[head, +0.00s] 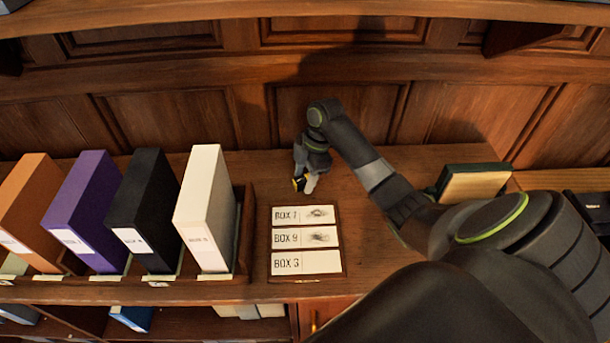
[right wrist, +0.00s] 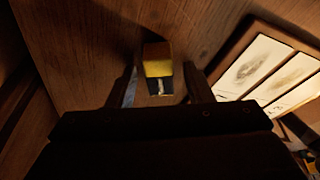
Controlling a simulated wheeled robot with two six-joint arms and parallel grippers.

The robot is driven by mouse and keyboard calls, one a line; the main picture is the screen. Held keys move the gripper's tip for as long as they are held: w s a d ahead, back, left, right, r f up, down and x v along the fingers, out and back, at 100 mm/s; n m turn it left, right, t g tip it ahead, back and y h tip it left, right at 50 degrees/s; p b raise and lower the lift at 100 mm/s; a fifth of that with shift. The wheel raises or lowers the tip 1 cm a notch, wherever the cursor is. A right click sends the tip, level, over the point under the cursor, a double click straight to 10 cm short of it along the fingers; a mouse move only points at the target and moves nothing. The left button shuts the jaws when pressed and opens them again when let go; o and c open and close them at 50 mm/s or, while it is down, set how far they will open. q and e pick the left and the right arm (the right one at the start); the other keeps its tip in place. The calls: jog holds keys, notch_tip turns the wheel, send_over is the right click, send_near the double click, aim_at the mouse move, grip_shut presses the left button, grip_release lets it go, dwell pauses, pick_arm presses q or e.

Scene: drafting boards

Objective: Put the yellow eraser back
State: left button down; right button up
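The yellow eraser (head: 299,184), a small block with a yellow face and dark parts, is at my right gripper (head: 305,183), behind the label board on the wooden top. In the right wrist view the eraser (right wrist: 158,67) lies between the two fingers of my right gripper (right wrist: 160,78). A gap shows on each side of it, so the fingers look open around it and not closed on it. Whether it rests on the wood is hard to tell. My left gripper is not in view.
A label board (head: 307,277) holds cards reading BOX 7, BOX 9 and BOX 3; the upper two have dark smudges. White (head: 204,205), black (head: 147,205), purple (head: 90,205) and orange (head: 35,205) box files stand at left. A dark-and-tan block (head: 474,185) lies at right.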

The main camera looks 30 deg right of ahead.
jog(key=v, duration=1.2)
jog(key=shift+r, duration=0.15)
dwell(0.3)
